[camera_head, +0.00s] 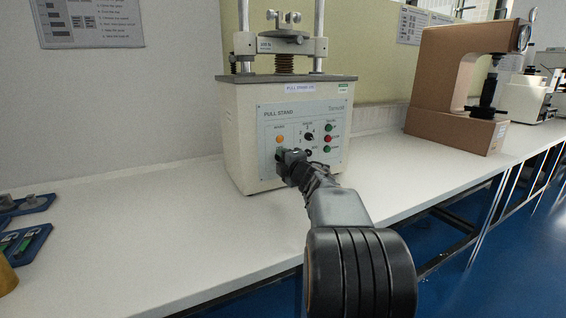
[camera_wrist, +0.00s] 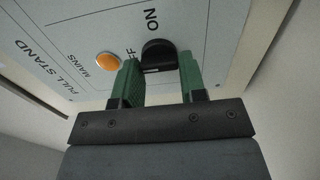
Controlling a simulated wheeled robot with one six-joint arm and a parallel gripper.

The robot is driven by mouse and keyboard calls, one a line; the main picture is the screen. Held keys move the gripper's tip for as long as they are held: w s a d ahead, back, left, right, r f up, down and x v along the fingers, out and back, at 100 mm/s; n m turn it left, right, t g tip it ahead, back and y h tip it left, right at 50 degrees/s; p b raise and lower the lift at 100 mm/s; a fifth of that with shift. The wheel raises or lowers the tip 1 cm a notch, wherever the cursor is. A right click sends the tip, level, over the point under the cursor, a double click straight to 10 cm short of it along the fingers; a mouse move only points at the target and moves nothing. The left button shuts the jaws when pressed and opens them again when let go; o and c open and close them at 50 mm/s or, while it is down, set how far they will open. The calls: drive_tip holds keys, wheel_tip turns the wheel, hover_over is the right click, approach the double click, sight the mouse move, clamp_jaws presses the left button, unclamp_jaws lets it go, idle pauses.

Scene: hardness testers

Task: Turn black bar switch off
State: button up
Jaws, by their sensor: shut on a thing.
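The black bar switch (camera_wrist: 158,50) is on the light front panel (camera_wrist: 60,40) of the pull stand, beside the orange MAINS lamp (camera_wrist: 109,62). In the wrist view the green fingers of my gripper (camera_wrist: 160,64) are on either side of the switch, shut on it. A small pale mark shows on the switch's near edge. In the head view my gripper (camera_head: 284,158) is at the panel's lower left, below the orange lamp (camera_head: 280,139), and mostly hides the switch.
The pull stand (camera_head: 240,135) stands on a white bench (camera_head: 150,230). Another black knob (camera_head: 309,136) and red and green buttons (camera_head: 327,138) are to the right on its panel. A brown tester (camera_head: 440,95) is farther right. Blue trays (camera_head: 28,205) lie at the left.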

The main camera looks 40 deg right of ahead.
idle(0.3)
drive_tip(key=o, duration=0.9)
drive_tip(key=s, duration=0.4)
drive_tip(key=s+a+p, duration=0.1)
drive_tip(key=s, duration=0.4)
drive_tip(key=s+p, duration=0.1)
drive_tip(key=s, duration=0.3)
drive_tip(key=shift+s+a, duration=0.35)
drive_tip(key=shift+a, duration=0.05)
drive_tip(key=a+r+m+g+h+p, duration=0.2)
drive_tip(key=a+r+m+g+p, duration=0.25)
drive_tip(key=p, duration=0.45)
drive_tip(key=a+r+m+g+h+p, duration=0.1)
drive_tip(key=a+r+m+p, duration=0.2)
drive_tip(key=r+m+p, duration=0.4)
drive_tip(key=s+a+m+g+y+p, duration=0.1)
drive_tip(key=s+a+g+y+p, duration=0.1)
drive_tip(key=s+a+g+p, duration=0.1)
drive_tip(key=s+a+m+g+y+p, duration=0.2)
drive_tip(key=s+a+p, duration=0.2)
drive_tip(key=a+p, duration=0.2)
drive_tip(key=s+a+m+g+y+p, duration=0.1)
drive_tip(key=s+a+m+g+p, duration=0.1)
drive_tip(key=a, duration=0.6)
drive_tip(key=shift+s+a+g+y+p, duration=0.2)
drive_tip(key=shift+s+g+p, duration=0.25)
drive_tip(key=shift+s+p, duration=0.3)
drive_tip(key=shift+s+a+g+y+p, duration=0.15)
drive_tip(key=shift+s+g+p, duration=0.3)
drive_tip(key=shift+p, duration=0.5)
